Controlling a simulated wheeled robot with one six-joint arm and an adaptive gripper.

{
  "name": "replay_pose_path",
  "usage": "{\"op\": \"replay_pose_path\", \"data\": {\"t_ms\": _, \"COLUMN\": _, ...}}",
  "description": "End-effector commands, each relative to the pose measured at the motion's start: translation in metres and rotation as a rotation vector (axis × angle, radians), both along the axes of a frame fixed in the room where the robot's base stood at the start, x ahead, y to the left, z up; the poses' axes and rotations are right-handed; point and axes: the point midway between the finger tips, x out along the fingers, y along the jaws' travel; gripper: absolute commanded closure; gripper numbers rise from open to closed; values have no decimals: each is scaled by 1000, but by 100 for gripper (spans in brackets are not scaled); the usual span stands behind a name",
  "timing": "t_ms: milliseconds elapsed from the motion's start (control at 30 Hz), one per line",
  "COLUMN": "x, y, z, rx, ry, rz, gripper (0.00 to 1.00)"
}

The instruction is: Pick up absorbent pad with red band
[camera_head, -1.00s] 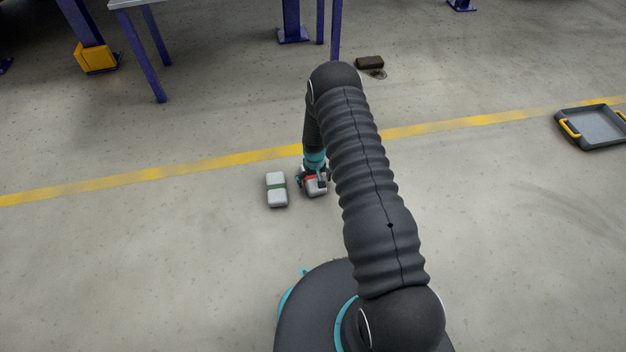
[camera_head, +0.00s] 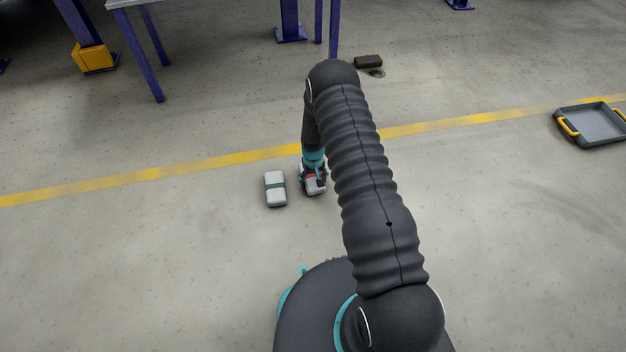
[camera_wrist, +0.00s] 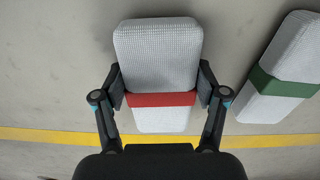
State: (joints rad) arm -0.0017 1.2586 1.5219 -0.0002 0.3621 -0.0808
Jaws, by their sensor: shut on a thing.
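The absorbent pad with the red band (camera_wrist: 158,55) is light grey and fills the middle of the wrist view. My gripper (camera_wrist: 161,88) is shut on it, with one finger against each long side near the red band. In the head view, the same pad (camera_head: 315,188) is partly hidden by my gripper (camera_head: 313,178) and arm. I cannot tell whether it touches the floor. A similar pad with a green band (camera_head: 276,189) lies just left of it in the head view. In the wrist view, the green-banded pad (camera_wrist: 287,70) is at the right, apart from my gripper.
A yellow line (camera_head: 165,172) crosses the floor. A grey tray with yellow handles (camera_head: 594,124) is at the far right. A dark block (camera_head: 368,62) lies at the back near purple legs (camera_head: 334,30). The floor at the left is clear.

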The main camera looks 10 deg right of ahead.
Motion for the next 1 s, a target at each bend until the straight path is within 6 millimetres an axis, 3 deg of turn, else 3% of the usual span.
{"op": "replay_pose_path", "data": {"t_ms": 233, "x": 1, "y": 0, "z": 41, "rx": 0, "ry": -4, "rz": 0, "gripper": 62}}
{"op": "replay_pose_path", "data": {"t_ms": 600, "x": -41, "y": -71, "z": 85, "rx": 0, "ry": -1, "rz": -4, "gripper": 62}}
{"op": "replay_pose_path", "data": {"t_ms": 800, "x": -54, "y": -92, "z": 99, "rx": 0, "ry": -2, "rz": -2, "gripper": 62}}
{"op": "replay_pose_path", "data": {"t_ms": 1000, "x": -59, "y": -100, "z": 104, "rx": 0, "ry": -1, "rz": 0, "gripper": 62}}
